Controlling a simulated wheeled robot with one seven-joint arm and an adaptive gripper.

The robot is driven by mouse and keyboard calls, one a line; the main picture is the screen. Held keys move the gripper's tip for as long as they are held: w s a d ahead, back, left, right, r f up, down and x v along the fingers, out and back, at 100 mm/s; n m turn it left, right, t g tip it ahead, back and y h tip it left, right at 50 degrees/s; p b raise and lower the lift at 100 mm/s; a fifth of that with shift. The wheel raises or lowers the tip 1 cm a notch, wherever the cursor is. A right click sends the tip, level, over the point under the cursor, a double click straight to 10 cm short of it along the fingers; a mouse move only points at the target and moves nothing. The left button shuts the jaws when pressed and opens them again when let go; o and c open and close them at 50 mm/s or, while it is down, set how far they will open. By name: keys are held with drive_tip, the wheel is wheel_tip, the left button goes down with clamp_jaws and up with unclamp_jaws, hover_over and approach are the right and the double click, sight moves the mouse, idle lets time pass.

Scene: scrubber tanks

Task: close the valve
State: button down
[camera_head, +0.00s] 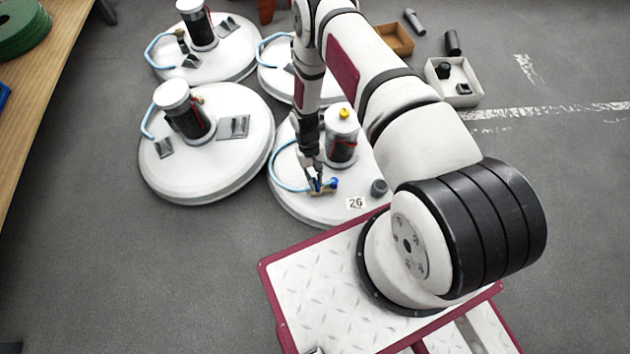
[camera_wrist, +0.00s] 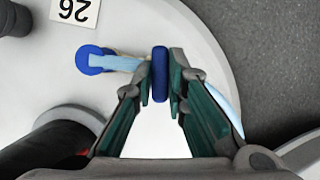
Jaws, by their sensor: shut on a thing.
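The valve has a blue handle (camera_wrist: 160,75), which in the wrist view stands between my two fingertips. My gripper (camera_head: 316,181) reaches down to it in the head view, and its fingers, with green inner pads, are shut on the handle. Beside the handle the wrist view shows a blue round cap (camera_wrist: 90,60) and a light-blue hose. The valve's brass-coloured body (camera_head: 323,190) lies on the white round tank lid (camera_head: 300,208) marked with a "26" label (camera_head: 356,203). My fingers hide part of the valve.
A black cylinder with a white top and yellow knob (camera_head: 343,113) stands on the same lid, close to my gripper. A small dark knob (camera_head: 379,187) is to the right. Other round tanks (camera_head: 205,180) stand left and behind. Open boxes (camera_head: 468,97) lie on the floor at the back right.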

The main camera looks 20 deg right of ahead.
drive_tip(key=shift+w+m+y, duration=0.1)
drive_tip(key=shift+m+y, duration=0.3)
drive_tip(key=shift+m, duration=0.8)
drive_tip(key=c, duration=1.6)
unclamp_jaws()
drive_tip(key=v, duration=1.2)
drive_tip(key=shift+s+d, duration=0.2)
drive_tip(key=shift+s, duration=0.05)
